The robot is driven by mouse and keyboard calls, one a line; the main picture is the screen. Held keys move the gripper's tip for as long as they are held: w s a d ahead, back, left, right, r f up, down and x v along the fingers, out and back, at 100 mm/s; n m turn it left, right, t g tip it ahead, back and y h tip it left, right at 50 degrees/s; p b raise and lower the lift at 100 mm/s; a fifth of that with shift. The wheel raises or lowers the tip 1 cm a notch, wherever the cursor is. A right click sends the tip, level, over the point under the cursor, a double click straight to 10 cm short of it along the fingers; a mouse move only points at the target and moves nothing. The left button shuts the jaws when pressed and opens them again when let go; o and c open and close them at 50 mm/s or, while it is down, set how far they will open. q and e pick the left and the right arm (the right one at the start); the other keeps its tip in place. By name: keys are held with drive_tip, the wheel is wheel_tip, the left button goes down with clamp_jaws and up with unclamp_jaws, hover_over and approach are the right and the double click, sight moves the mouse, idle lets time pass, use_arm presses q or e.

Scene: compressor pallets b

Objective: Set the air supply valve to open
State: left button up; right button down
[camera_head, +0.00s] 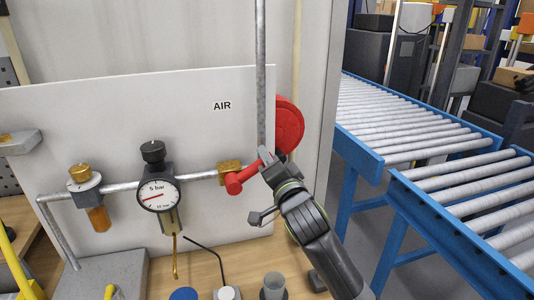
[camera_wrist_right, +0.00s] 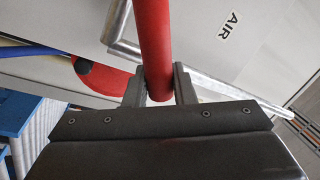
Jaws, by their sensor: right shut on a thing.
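The air supply valve has a brass body (camera_head: 230,171) on the grey pipe, beneath the "AIR" label on the white panel. Its red lever (camera_head: 240,180) slants up and right from a rounded red end to my right gripper (camera_head: 268,162). In the right wrist view, the red lever (camera_wrist_right: 156,40) runs down between the two dark fingers of my right gripper (camera_wrist_right: 158,86), which are shut on it. I cannot tell the valve's exact setting. My left gripper is out of view.
A pressure gauge (camera_head: 158,193) and a brass-topped fitting (camera_head: 84,176) sit along the pipe to the left. A red round object (camera_head: 289,124) is behind the gripper. Blue roller conveyors (camera_head: 410,125) are at right.

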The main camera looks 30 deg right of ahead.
drive_tip(key=shift+s+d+f+m+h+b, duration=0.1)
drive_tip(key=shift+d+f+m+h+b, duration=0.25)
drive_tip(key=shift+f+m+b, duration=0.75)
drive_tip(key=shift+d+f+m+h+b, duration=0.15)
drive_tip(key=shift+f+m+h+b, duration=0.45)
drive_tip(key=shift+m, duration=0.9)
drive_tip(key=shift+s+d+f+m+h+b, duration=0.1)
drive_tip(key=shift+d+f+m+h+b, duration=0.15)
drive_tip(key=shift+f+m+b, duration=0.65)
drive_tip(key=shift+f+m+p, duration=0.2)
drive_tip(key=shift+m+p, duration=0.1)
drive_tip(key=shift+m, duration=0.2)
drive_tip(key=c, duration=1.3)
unclamp_jaws()
drive_tip(key=shift+w, duration=0.1)
drive_tip(key=shift+o, duration=0.2)
drive_tip(key=p+v, duration=0.2)
drive_tip(key=v, duration=1.5)
drive_tip(key=shift+s+p, duration=0.2)
drive_tip(key=shift+p, duration=0.1)
